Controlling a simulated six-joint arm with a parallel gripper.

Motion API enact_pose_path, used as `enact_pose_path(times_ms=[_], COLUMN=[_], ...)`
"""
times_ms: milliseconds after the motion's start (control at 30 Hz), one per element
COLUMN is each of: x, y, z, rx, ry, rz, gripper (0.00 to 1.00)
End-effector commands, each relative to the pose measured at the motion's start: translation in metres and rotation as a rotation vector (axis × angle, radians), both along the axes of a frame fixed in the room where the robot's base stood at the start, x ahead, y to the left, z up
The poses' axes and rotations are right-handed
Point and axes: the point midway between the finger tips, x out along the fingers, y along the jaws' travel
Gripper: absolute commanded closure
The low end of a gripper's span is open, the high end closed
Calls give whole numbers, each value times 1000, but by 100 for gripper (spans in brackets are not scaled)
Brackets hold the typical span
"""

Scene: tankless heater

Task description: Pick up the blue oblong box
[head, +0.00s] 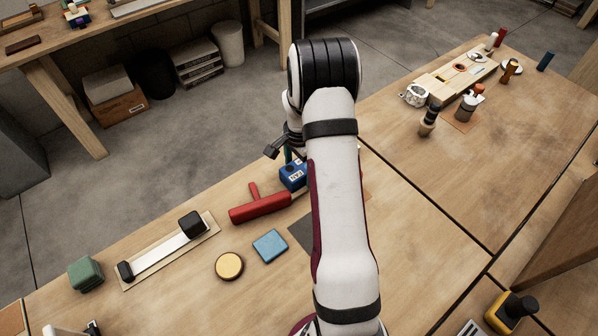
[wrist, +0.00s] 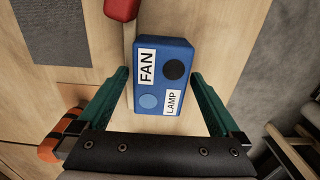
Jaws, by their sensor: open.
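The blue oblong box (head: 292,176) lies on the table, partly hidden behind my arm in the head view. In the wrist view the blue box (wrist: 178,55) shows white FAN and LAMP labels, a black round spot and a light blue one. My gripper (wrist: 160,73) is open, with its green fingers on either side of the box's near end. I cannot tell whether the fingers touch it. In the head view only a bit of green finger shows by the box.
A red T-shaped tool (head: 260,207) lies close beside the box; its red end (wrist: 121,9) shows in the wrist view. A light blue square block (head: 270,246) and a yellow disc (head: 229,265) lie nearer. An orange-and-black object (wrist: 62,135) is left of my gripper.

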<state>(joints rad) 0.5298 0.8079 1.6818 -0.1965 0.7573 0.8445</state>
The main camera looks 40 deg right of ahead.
Motion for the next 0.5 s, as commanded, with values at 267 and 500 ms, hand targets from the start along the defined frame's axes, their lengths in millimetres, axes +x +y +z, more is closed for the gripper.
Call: enact_pose_path(times_ms=[267,500], x=[0,0], y=[0,0], z=[1,1], rx=[0,0], ry=[0,0], rz=[0,0], gripper=[38,81])
